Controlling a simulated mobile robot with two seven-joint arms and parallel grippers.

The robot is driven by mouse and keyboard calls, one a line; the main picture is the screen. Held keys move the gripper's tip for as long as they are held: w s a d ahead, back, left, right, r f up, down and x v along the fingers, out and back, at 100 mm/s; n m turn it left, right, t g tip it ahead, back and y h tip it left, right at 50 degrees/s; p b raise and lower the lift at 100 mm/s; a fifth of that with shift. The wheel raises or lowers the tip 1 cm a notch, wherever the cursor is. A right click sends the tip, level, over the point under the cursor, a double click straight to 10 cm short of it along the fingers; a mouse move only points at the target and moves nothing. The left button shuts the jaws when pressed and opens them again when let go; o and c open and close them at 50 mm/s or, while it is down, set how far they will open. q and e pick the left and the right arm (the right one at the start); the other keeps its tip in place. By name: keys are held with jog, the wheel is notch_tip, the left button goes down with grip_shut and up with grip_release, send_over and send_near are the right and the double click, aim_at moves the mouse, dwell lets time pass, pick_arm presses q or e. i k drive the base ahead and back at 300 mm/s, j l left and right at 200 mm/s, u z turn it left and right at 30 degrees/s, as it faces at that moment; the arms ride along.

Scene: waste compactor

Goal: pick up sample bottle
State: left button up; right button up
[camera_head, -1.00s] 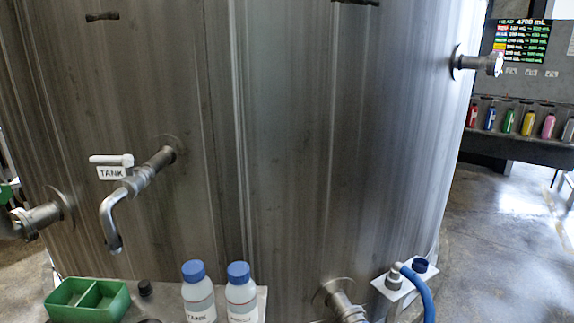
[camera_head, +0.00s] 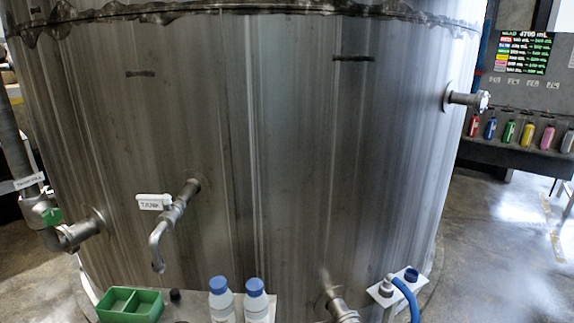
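Two white bottles with blue caps stand side by side on a small shelf at the bottom of the head view. The left bottle (camera_head: 221,301) and the right bottle (camera_head: 256,302) both carry labels; the lower parts are cut off by the picture edge. The left one's label is too low in the picture to read now; in the earlier view it reads TANK. Neither of my grippers is in view.
A large steel tank (camera_head: 290,170) fills the middle. A tap (camera_head: 165,232) labelled TANK juts out above a green divided tray (camera_head: 130,305). A bracket with a blue hose (camera_head: 407,298) is at lower right. Coloured bottles (camera_head: 528,133) line a far shelf.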

aim_at(221, 306)
jog(key=i+l+u, duration=0.2)
jog(key=l, duration=0.2)
jog(key=l+u, duration=0.15)
jog(key=l, duration=0.25)
jog(key=i+l+u, duration=0.2)
jog(key=l, duration=0.25)
jog(key=l+u, duration=0.2)
jog(key=l, duration=0.25)
